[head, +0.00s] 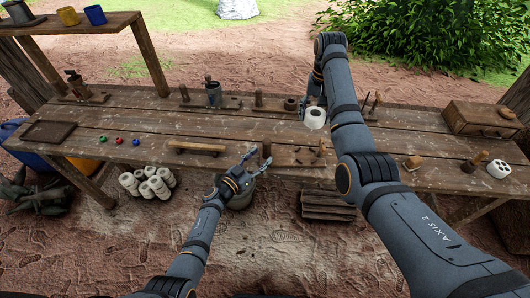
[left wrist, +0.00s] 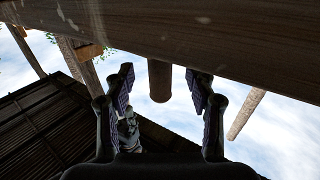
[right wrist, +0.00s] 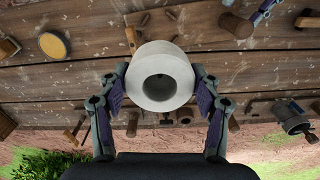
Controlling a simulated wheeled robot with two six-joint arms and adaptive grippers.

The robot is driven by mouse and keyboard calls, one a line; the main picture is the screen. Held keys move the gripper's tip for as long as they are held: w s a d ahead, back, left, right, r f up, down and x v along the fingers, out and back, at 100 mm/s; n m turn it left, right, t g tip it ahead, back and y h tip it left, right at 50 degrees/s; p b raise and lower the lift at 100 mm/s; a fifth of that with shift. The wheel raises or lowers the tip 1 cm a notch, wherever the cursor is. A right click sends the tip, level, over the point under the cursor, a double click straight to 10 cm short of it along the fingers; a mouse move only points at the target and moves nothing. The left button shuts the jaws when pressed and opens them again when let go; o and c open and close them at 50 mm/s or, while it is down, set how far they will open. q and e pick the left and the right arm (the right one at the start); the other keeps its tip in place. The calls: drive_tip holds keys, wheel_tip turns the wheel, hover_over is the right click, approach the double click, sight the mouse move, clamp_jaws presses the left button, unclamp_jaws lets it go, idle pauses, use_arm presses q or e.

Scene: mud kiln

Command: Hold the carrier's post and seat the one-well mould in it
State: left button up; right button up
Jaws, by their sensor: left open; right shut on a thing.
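The one-well mould (head: 314,119), a white cylinder with one dark round hole, is held above the table by my right gripper (head: 317,104). In the right wrist view the mould (right wrist: 178,77) sits between the two closed-in fingers. My left gripper (head: 259,160) is open at the table's front edge. A brown wooden post (left wrist: 160,80) stands between its spread fingers in the left wrist view, with gaps on both sides. The post (right wrist: 236,26) also shows in the right wrist view. The carrier (head: 303,157) appears as a dark board right of the left gripper, partly hard to make out.
A white block with several holes (head: 499,169) and a wooden box (head: 482,118) stand at the right. Small coloured balls (head: 119,141) lie at the left.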

sight(264, 153)
use_arm(q)
drive_tip(key=x, duration=0.5)
drive_tip(key=shift+c, duration=0.3)
clamp_jaws()
idle(0.5)
use_arm(e)
wheel_tip(264, 153, down, 11)
drive_tip(key=shift+f, duration=0.1)
use_arm(q)
drive_tip(key=shift+s, duration=0.15)
use_arm(e)
drive_tip(key=shift+s+f, duration=0.15)
drive_tip(key=shift+f, duration=0.15)
